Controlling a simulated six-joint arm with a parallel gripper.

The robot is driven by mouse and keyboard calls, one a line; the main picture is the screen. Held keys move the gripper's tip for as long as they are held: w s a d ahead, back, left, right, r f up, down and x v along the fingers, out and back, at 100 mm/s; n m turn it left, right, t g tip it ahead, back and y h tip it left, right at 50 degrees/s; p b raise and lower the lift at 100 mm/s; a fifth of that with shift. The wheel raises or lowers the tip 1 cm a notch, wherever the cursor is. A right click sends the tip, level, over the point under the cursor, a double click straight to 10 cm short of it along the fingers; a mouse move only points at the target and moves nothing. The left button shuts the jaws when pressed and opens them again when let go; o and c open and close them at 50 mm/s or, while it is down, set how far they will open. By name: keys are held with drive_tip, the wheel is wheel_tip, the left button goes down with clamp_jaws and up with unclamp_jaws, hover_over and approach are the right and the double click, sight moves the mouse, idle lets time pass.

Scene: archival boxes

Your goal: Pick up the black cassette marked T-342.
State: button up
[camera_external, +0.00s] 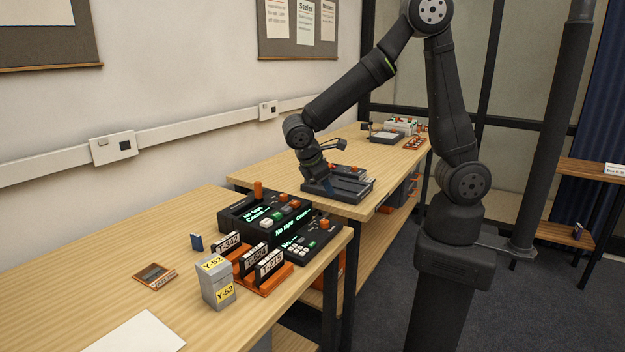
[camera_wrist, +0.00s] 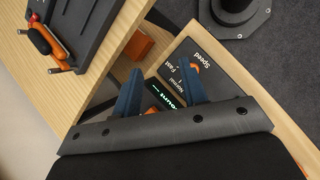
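Several black cassettes with white labels stand upright in an orange rack (camera_external: 262,284) on the near table in the external view. The rearmost cassette (camera_external: 228,243) has a label that looks like T-342 or T-312; the small print does not let me tell. The others seem to read T-524 and T-215. My gripper (camera_external: 327,186) is beyond and right of the rack, near the black device on the far table. In the wrist view my gripper (camera_wrist: 161,66) has its two blue fingers apart with nothing held. No cassette is recognizable in the wrist view.
Black consoles with green displays (camera_external: 265,213) stand just behind the rack. A grey Y-52 box (camera_external: 215,282) stands at its left front. A small blue box (camera_external: 197,242), an orange-edged tray (camera_external: 155,276) and white paper (camera_external: 135,334) lie leftward. A black device (camera_external: 345,190) sits on the far table.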

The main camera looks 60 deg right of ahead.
drive_tip(key=w+a+r+n+y, duration=0.1)
drive_tip(key=w+a+n+y, duration=0.1)
drive_tip(key=w+a, duration=0.4)
drive_tip(key=w+a+r+n+y, duration=0.1)
drive_tip(key=w+a+r+n, duration=0.15)
drive_tip(key=a, duration=0.65)
wheel_tip(320, 180, up, 3)
drive_tip(key=n+t+y, duration=0.1)
drive_tip(key=n+y, duration=0.2)
hover_over(227, 237)
drive_tip(key=shift+d+f, duration=0.1)
drive_tip(key=shift+f, duration=8.4)
clamp_jaws()
